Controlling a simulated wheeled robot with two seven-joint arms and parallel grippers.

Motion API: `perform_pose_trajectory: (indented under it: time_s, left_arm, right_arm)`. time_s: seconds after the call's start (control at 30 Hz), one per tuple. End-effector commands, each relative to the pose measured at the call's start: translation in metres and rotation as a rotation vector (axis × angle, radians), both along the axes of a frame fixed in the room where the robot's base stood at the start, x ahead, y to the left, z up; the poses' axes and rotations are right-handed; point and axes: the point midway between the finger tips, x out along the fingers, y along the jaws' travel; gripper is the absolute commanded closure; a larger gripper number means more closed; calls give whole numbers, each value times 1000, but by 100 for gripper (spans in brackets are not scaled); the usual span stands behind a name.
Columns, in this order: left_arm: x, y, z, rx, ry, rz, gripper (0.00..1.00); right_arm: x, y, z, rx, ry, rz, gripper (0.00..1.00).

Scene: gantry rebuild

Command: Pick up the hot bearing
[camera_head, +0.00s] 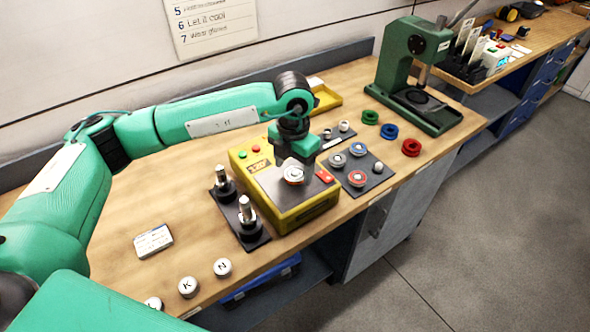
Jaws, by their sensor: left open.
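A ring-shaped bearing (293,174) sits on top of the yellow heater box (305,217) in the head view. It is silvery with an orange-red tint. My left gripper (297,160) points down just above and behind it, and is open. The gripper body hides part of the box top, and I cannot tell whether a finger touches the bearing. My right gripper is not in view.
Two upright metal shafts (246,209) on black bases stand left of the heater. A dark plate (376,178) with several bearings lies to its right. Coloured rings (388,131) and a green press (409,70) stand farther right. Bench space at left is mostly clear.

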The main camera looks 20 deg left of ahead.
Motion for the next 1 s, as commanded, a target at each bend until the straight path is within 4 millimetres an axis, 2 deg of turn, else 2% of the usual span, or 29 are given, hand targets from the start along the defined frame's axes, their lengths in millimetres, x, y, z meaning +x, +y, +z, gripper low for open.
perform_pose_trajectory:
  time_s: [0.13, 0.37, 0.6, 0.63, 1.0]
  left_arm:
    - [0, 0, -12, 0, 0, -1, 29]
    - [0, 0, -13, 0, -1, -1, 31]
    - [0, 0, -13, 0, -1, -1, 78]
    - [0, 0, -13, 0, -1, -1, 80]
    - [1, -1, -7, -2, -4, -1, 80]
  right_arm:
    - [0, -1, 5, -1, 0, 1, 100]
    - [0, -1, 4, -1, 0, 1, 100]
    - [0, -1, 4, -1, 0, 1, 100]
    - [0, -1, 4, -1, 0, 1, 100]
    - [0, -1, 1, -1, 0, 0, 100]
